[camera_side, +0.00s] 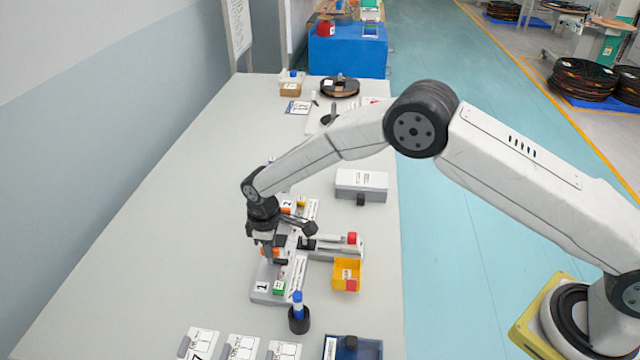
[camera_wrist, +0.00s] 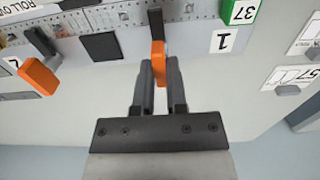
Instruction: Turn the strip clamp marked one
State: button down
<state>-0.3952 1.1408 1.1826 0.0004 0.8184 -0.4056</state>
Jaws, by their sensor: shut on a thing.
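The station marked one shows its "1" label (camera_wrist: 224,41) beside a green block marked 37 (camera_wrist: 240,10) in the wrist view. My gripper (camera_wrist: 159,65) is shut on the orange handle of the strip clamp marked one (camera_wrist: 158,52), between its two dark fingers. A dark bar lies just beyond the handle. In the side view my gripper (camera_side: 268,250) points down over the station (camera_side: 262,296) and hides most of this clamp. A second orange clamp handle (camera_wrist: 40,76) stands by a "2" label at the left of the wrist view.
A yellow bin (camera_side: 346,275) stands right of the station, and a black cup with a blue marker (camera_side: 298,318) in front. A grey box (camera_side: 361,186) lies behind. Cards (camera_side: 242,347) lie along the front. The table's left half (camera_side: 150,230) is clear.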

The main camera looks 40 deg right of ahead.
jog(key=c, duration=0.7)
grip_release()
jog(key=shift+o, duration=0.2)
jog(key=shift+r, duration=0.15)
jog(key=shift+r, duration=3.8)
